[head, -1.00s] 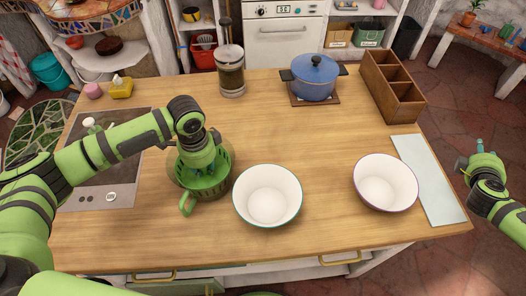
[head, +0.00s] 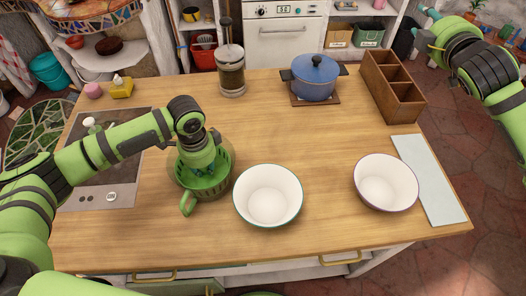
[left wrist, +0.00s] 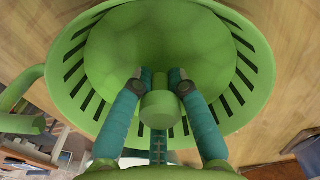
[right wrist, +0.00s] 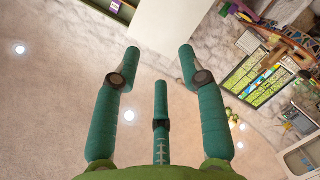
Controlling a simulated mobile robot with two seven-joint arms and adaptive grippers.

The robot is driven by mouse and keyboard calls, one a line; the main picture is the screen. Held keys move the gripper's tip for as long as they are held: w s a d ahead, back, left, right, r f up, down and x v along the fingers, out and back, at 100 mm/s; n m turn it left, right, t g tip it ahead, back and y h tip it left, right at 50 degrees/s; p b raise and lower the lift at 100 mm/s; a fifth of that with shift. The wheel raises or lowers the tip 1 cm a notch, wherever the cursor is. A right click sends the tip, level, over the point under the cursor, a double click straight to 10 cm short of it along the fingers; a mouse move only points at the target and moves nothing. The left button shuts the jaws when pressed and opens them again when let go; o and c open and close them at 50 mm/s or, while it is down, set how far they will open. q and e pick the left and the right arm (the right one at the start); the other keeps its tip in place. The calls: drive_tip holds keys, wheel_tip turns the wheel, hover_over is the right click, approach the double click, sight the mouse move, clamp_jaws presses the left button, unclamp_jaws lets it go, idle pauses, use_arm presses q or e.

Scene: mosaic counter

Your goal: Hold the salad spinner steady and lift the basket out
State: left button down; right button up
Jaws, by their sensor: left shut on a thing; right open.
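The green slotted basket (head: 215,188) is upright at the left of the counter, within the clear bowl (head: 172,168) of the salad spinner. A green side handle (head: 187,206) points to the front; I cannot tell which part it joins. My left gripper (head: 203,172) reaches down into the basket from above. In the left wrist view its fingers (left wrist: 161,80) are shut around the green centre knob (left wrist: 160,110) of the basket (left wrist: 250,60). My right gripper (head: 425,30) is open, empty and raised beyond the counter's right side; its fingers (right wrist: 157,62) show nothing between them.
A white bowl (head: 268,211) stands just right of the spinner, and a second white bowl (head: 386,190) farther right. A pale board (head: 428,180), a wooden divided box (head: 393,100), a blue pot (head: 314,85) and a French press (head: 231,75) are on the counter (head: 290,140). The counter's middle is clear.

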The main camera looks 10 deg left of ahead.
drive_tip(key=s+a+f+g+y, duration=0.3)
drive_tip(key=a+f, duration=0.7)
drive_tip(key=f, duration=0.1)
drive_tip(key=m+g+y, duration=0.2)
drive_tip(key=g+y, duration=0.4)
drive_tip(key=y, duration=0.1)
approach(230, 142)
drive_tip(key=x, duration=1)
drive_tip(key=shift+w+a+f, duration=0.15)
drive_tip(key=shift+w+f, duration=0.1)
drive_tip(key=shift+f, duration=0.1)
clamp_jaws()
unclamp_jaws()
drive_tip(key=shift+c, duration=0.3)
